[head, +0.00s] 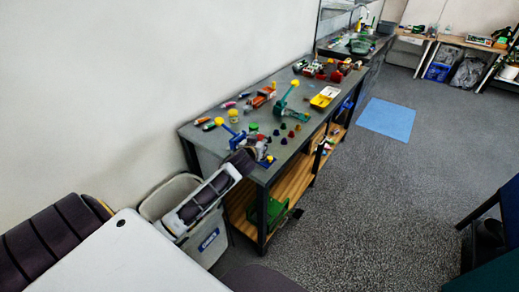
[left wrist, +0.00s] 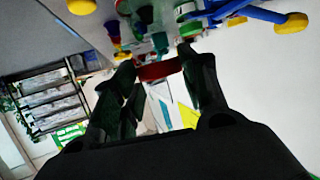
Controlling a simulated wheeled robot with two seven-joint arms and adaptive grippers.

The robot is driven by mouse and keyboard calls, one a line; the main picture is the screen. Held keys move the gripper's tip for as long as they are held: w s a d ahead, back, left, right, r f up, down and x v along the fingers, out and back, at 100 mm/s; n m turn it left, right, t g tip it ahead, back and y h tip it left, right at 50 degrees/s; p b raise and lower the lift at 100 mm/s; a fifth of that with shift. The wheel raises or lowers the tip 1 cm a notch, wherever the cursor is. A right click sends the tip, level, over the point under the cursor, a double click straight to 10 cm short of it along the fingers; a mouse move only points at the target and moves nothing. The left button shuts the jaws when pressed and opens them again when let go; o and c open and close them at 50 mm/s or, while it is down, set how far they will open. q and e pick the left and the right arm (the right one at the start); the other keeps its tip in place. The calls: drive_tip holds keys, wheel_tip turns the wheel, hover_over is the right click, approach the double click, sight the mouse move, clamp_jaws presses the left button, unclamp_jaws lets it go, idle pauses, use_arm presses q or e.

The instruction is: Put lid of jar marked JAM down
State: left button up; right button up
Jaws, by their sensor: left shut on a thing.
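My left gripper (head: 262,160) is over the near end of the grey workbench (head: 212,140) in the head view. In the left wrist view its dark fingers (left wrist: 164,76) are closed on a flat red piece, which looks like the lid (left wrist: 157,71). The lid is too small to make out in the head view. No JAM marking is readable. A small jar with a yellow top (head: 233,116) stands near the bench's left edge. Which jar the lid belongs to, I cannot tell. My right gripper is not in view.
Several small coloured pieces (head: 283,140) stand close to the gripper. A green stand-like object (head: 289,105) and a yellow tray (head: 324,97) are farther along the bench. A grey bin (head: 208,240) stands below its near end. A blue mat (head: 387,119) lies on open floor.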

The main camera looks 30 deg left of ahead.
use_arm(q)
drive_tip(key=shift+f+p, duration=0.35)
drive_tip(key=shift+f, duration=1.95)
drive_tip(key=shift+f, duration=0.25)
drive_tip(key=o, duration=0.7)
drive_tip(key=shift+c, duration=0.2)
drive_tip(key=shift+b, duration=0.35)
drive_tip(key=shift+b+v, duration=0.4)
drive_tip(key=shift+v, duration=2.1)
drive_tip(key=v, duration=0.9)
drive_tip(key=shift+w+r+b, duration=0.15)
drive_tip(key=shift+r+b, duration=0.1)
drive_tip(key=shift+b, duration=0.05)
